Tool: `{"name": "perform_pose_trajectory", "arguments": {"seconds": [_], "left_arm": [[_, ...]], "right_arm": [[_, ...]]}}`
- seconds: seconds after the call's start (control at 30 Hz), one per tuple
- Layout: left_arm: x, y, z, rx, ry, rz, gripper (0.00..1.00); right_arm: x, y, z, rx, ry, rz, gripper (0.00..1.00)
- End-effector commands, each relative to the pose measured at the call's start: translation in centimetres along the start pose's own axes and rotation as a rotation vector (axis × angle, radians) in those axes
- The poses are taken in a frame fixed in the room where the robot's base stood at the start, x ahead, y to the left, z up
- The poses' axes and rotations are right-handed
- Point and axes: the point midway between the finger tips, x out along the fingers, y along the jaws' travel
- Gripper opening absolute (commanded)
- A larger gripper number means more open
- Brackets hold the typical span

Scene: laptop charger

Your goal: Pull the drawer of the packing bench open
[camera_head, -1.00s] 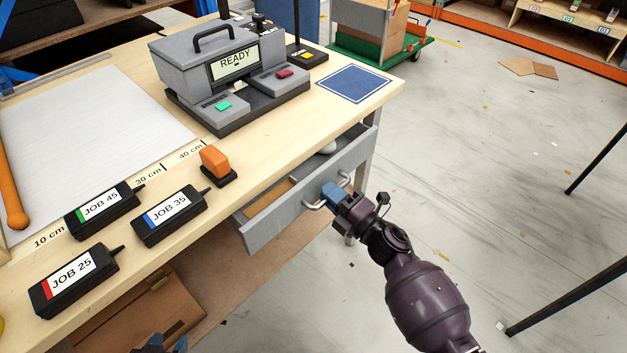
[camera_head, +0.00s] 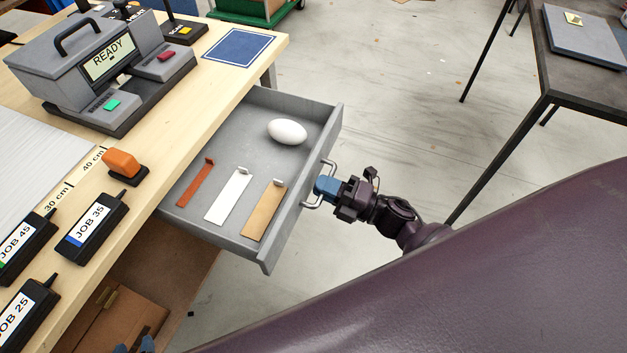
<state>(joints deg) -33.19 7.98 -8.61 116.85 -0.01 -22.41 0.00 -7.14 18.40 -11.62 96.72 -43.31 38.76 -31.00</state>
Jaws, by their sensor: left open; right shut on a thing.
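The grey drawer (camera_head: 306,203) of the packing bench (camera_head: 235,93) stands well out from under the bench top. My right gripper (camera_head: 324,188) is shut on the metal handle (camera_head: 331,166) at the drawer's front. Inside the drawer lie a white egg-shaped object (camera_head: 287,131), a red-brown strip (camera_head: 196,184), a white strip (camera_head: 229,196) and a tan strip (camera_head: 264,210). My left gripper (camera_head: 135,346) shows only in part at the bottom edge, over the area below the bench; its fingertips are open.
On the bench stand a grey machine reading READY (camera_head: 108,62), an orange-topped block (camera_head: 122,164) and black labelled packs such as JOB 35 (camera_head: 91,228). A dark table (camera_head: 580,80) is at the upper right. Open floor lies right of the drawer. A brown case (camera_head: 100,315) sits below.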

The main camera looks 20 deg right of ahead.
Motion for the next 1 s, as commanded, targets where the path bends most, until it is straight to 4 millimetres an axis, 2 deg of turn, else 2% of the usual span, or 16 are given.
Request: {"name": "perform_pose_trajectory", "arguments": {"seconds": [0.37,0.4,0.57,0.87,1.0], "left_arm": [[0.0,-0.2,0.1,0.006,-0.001,0.0,0.43],[0.0,-0.2,0.1,0.007,-0.001,0.0,0.43],[0.0,-0.2,0.1,0.008,-0.002,0.0,0.43],[0.0,-0.2,0.1,0.008,-0.002,0.0,0.43],[0.1,-0.2,0.2,0.008,-0.004,0.001,0.43]], "right_arm": [[-0.2,0.1,0.1,-0.001,-0.001,0.0,0.0],[-0.2,0.1,0.1,-0.001,-0.001,0.0,0.14],[-0.2,0.1,0.1,-0.001,-0.001,0.0,0.37],[-0.3,0.0,0.0,0.0,-0.001,-0.001,0.37],[-1.5,-0.1,0.0,0.001,-0.002,-0.002,0.37]]}}
